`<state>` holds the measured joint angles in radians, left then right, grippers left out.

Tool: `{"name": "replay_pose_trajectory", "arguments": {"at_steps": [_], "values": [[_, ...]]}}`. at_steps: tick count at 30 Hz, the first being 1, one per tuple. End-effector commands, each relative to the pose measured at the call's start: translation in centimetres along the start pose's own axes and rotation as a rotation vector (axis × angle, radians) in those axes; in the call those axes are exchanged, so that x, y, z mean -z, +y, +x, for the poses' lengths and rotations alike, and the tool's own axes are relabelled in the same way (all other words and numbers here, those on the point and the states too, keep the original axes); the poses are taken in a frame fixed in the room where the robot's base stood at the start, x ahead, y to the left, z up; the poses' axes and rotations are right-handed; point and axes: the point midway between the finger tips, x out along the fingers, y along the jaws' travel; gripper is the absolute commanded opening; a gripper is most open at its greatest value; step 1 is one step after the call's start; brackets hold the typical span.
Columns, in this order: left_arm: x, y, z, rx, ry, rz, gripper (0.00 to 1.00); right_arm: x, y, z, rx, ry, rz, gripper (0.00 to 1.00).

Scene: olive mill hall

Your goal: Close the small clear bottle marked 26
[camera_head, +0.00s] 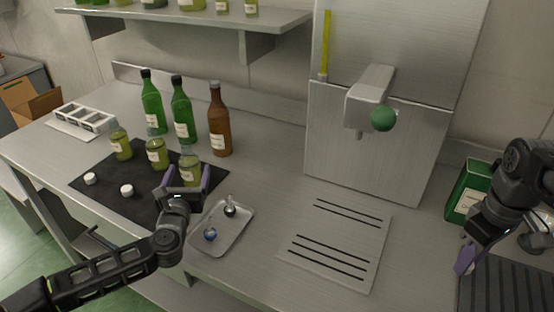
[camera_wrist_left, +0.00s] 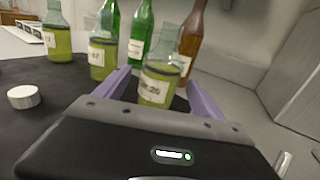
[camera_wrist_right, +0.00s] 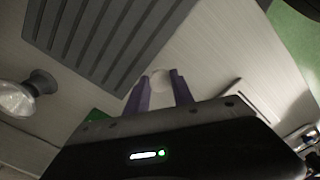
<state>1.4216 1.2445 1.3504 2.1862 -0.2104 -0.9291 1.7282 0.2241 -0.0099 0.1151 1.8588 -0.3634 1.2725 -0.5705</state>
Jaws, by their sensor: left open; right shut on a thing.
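The small clear bottle marked 26 (camera_head: 188,172) stands upright on the black mat (camera_head: 150,206), holding yellow-green liquid. In the left wrist view its label on the bottle (camera_wrist_left: 160,82) ends in 26, and no cap shows on its neck. My left gripper (camera_head: 188,178) is open, with its purple fingers on either side of this bottle. My right gripper (camera_head: 467,257) is far to the right, low by the dark ribbed mat. In the right wrist view it is shut on a small white round thing (camera_wrist_right: 159,82), which looks like a cap.
Two white caps (camera_head: 90,178) (camera_head: 126,190) lie on the mat. Two similar bottles (camera_head: 121,146) (camera_head: 156,155) stand left of bottle 26. Green and brown tall bottles (camera_head: 220,122) stand behind. A metal tray (camera_head: 236,236) is close right of my left gripper. A green tin (camera_head: 466,190) stands near my right arm.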

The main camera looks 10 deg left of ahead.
Motion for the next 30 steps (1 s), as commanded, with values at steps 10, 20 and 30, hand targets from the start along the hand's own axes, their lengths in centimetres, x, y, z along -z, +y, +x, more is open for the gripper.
{"name": "replay_pose_trajectory", "arguments": {"at_steps": [10,20,30], "values": [[0.0,0.0,2.6,0.0,0.0,-0.001,0.79,0.0,0.0,-0.6,0.0,0.0,0.0,0.0],[0.0,0.0,2.5,0.0,0.0,-0.001,0.79,0.0,0.0,-0.6,0.0,0.0,0.0,0.0],[0.0,0.0,2.5,0.0,0.0,-0.001,0.64,0.0,0.0,-0.6,0.0,0.0,0.0,0.0]]}}
